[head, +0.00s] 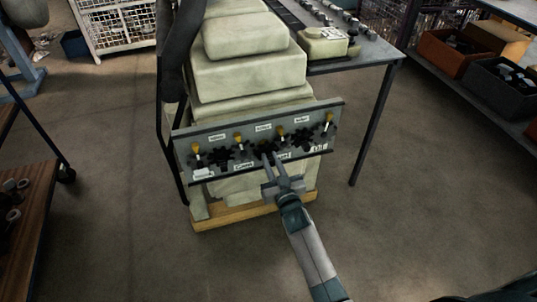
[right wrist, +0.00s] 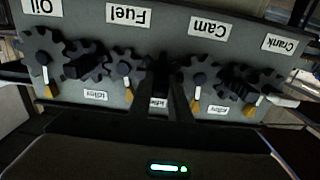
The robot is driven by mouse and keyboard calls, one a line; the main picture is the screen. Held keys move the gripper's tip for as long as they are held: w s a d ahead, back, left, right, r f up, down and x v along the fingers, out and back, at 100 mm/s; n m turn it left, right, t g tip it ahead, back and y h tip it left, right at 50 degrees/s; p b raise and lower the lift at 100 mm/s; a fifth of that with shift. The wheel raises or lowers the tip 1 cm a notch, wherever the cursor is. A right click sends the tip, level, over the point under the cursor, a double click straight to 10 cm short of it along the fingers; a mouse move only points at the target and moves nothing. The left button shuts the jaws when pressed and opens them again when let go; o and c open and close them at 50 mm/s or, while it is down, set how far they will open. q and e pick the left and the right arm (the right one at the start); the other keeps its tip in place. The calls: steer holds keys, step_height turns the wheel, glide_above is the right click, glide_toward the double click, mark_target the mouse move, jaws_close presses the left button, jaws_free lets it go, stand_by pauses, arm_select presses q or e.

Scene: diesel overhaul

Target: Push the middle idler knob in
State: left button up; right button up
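A grey panel (head: 184,142) carries a row of dark gears with yellow-tipped pointers. It also shows upside down in the right wrist view (right wrist: 180,22), with labels Oil, Fuel, Cam and Crank. The middle idler knob (head: 265,147) is dark and sits at the centre of the row, largely hidden by my fingers in the right wrist view. My right gripper (head: 270,156) points at it, fingertips at or very near it; contact is unclear. Its two fingers (right wrist: 161,66) stand apart with a gap between them. My left gripper is not in view.
Other idler knobs (right wrist: 84,66) and (right wrist: 236,82) stand on either side, close to the neighbouring gears. A pale engine block (head: 248,75) is behind the panel. A grey table (head: 375,52) stands at the back right. The floor in front is clear.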

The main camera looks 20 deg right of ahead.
jaws_close()
steer(key=shift+w, duration=0.15)
steer(key=shift+w+b, duration=0.4)
steer(key=shift+w, duration=0.55)
steer(key=o, duration=1.3)
jaws_free()
steer(key=shift+s, duration=0.1)
